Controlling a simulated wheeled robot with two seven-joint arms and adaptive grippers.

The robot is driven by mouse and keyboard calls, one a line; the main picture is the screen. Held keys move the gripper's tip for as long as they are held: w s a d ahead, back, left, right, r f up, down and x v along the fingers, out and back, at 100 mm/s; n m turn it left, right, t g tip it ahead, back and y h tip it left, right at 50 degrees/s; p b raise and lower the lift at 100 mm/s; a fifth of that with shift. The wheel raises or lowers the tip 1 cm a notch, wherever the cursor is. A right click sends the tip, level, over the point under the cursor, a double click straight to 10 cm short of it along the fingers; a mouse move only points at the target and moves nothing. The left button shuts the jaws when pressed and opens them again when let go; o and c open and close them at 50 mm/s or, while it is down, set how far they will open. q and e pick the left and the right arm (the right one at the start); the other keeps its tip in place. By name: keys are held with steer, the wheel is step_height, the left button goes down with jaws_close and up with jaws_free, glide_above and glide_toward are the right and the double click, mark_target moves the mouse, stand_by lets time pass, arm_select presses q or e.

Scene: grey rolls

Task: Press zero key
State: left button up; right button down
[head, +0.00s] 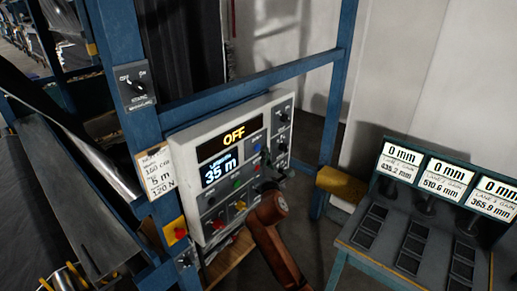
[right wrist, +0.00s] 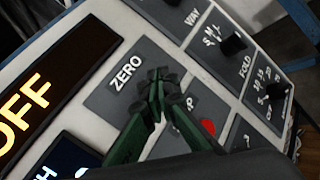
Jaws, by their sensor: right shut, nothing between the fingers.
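The grey control panel (head: 188,139) stands upright on a blue frame, with its display (head: 234,135) reading OFF and a lower one reading 35 m. In the right wrist view, the ZERO label (right wrist: 126,73) marks a dark grey section of the panel. My right gripper (right wrist: 158,76) is shut and empty, its green fingertips together just right of that label. The fingertips cover the spot beside the label, so the key itself is hidden. I cannot tell whether they touch it. My left gripper is not in view.
A red button (right wrist: 208,127) lies close to the right fingers. Black knobs, one by FOLD (right wrist: 276,91), sit farther right. A red emergency button on a yellow box (head: 177,232) is at the panel's lower left. A bench with 0 mm displays (head: 398,161) stands at right.

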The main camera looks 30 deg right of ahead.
stand_by(0.4)
steer(key=shift+w+a, duration=0.15)
steer(key=shift+w, duration=0.15)
steer(key=shift+w+a, duration=0.2)
steer(key=shift+w, duration=0.25)
stand_by(0.7)
steer(key=shift+p, duration=0.3)
steer(key=shift+s+d+p, duration=0.35)
steer(key=shift+s+p, duration=0.3)
steer(key=shift+s, duration=0.15)
